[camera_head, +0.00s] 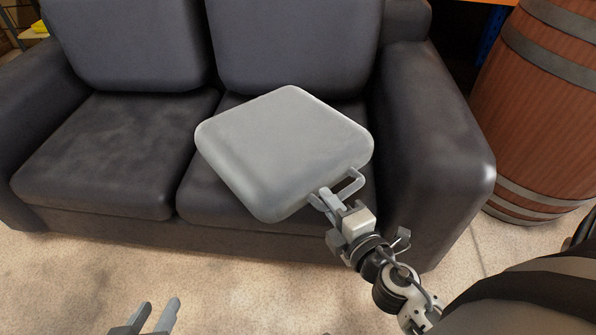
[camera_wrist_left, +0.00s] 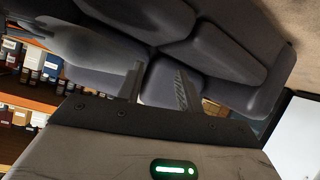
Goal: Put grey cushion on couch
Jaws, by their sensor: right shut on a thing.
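The grey cushion (camera_head: 283,150) is light grey and square with rounded corners, with a handle loop at its lower right edge. My right gripper (camera_head: 332,199) is shut on that handle and holds the cushion in front of and over the right seat of the couch. The couch (camera_head: 100,155) is dark grey with two seats and two back cushions. Whether the cushion touches the seat, I cannot tell. My left gripper (camera_head: 155,318) is open and empty at the bottom of the head view, in front of the couch. Its fingers also show in the left wrist view (camera_wrist_left: 160,85), with the couch (camera_wrist_left: 215,50) beyond.
A wooden barrel (camera_head: 540,105) with metal bands stands right of the couch. Shelves (camera_wrist_left: 40,85) with several jars or boxes show in the left wrist view. The pale floor (camera_head: 230,280) in front of the couch is clear. The couch's left seat is empty.

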